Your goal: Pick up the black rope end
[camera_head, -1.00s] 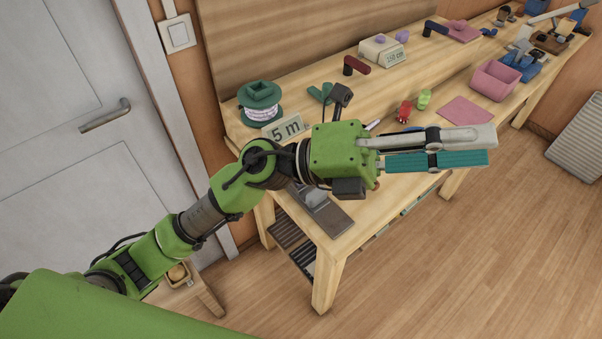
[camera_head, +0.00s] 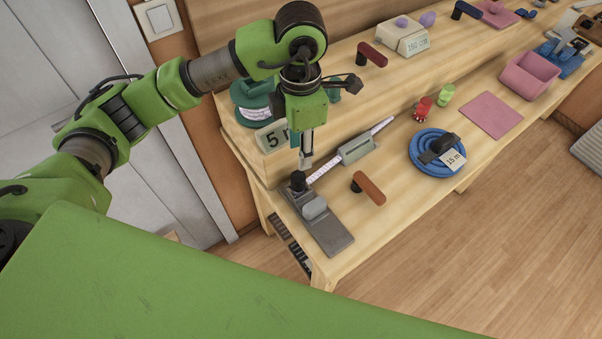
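A black rope end (camera_head: 298,181) stands on a grey metal fixture (camera_head: 330,233) at the near left corner of the workbench. A pale speckled rope (camera_head: 325,172) runs from beside it up to the right, through a grey-green block (camera_head: 357,149), and ends in a pointed tip. My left gripper (camera_head: 305,162) points down just above the black end. Its fingers overlap in this view, so their gap is hidden, and I cannot tell whether they touch the black end. My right gripper is not in view.
Close by are an orange-brown handle (camera_head: 369,188), a blue coil (camera_head: 425,168) tagged 15 m, and a green spool (camera_head: 247,92) behind a 5 m sign (camera_head: 269,137). Red (camera_head: 424,107) and green (camera_head: 445,95) pieces and a pink mat (camera_head: 491,115) lie farther right.

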